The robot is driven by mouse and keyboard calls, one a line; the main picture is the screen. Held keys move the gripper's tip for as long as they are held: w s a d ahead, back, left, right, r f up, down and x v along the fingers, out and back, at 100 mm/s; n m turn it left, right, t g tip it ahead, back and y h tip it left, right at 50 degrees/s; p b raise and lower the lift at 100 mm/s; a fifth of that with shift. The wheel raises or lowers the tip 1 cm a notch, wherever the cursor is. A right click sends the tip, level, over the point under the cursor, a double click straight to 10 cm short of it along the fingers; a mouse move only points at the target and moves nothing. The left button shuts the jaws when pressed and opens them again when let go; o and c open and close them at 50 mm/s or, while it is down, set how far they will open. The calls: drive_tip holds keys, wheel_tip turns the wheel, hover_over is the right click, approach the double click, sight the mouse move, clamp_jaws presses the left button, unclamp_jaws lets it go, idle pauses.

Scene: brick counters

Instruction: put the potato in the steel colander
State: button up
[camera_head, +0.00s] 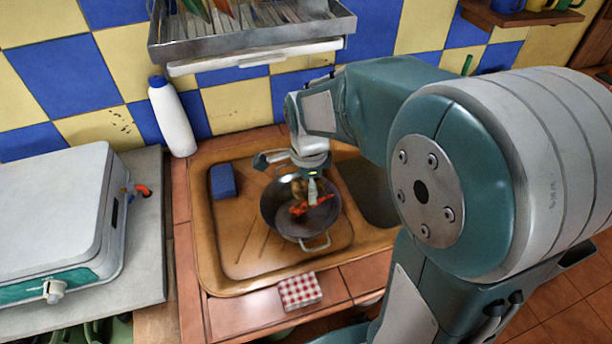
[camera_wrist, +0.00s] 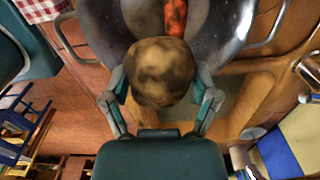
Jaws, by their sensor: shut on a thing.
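The steel colander (camera_head: 318,225) sits on the drainer side of the brown sink, with a handle toward the front. It also shows in the wrist view (camera_wrist: 225,40), behind the potato. The potato (camera_wrist: 160,70) is brown with dark patches and sits between the two fingers of my gripper (camera_wrist: 160,88). My gripper is shut on it. In the head view my gripper (camera_head: 308,182) is over the colander, and the potato is small and partly hidden there. I cannot tell the exact height above the colander's bottom.
An orange-red carrot (camera_wrist: 175,17) lies in the colander. A blue sponge (camera_head: 223,181) is left on the sink (camera_head: 235,265). A white bottle (camera_head: 173,118) stands behind left. A dish rack (camera_head: 250,35) hangs above, and a stove (camera_head: 55,215) is left.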

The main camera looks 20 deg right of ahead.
drive_tip(key=shift+f, duration=2.15)
drive_tip(key=o, duration=1)
wheel_tip(320, 180, up, 12)
drive_tip(key=shift+w+a+f, duration=0.1)
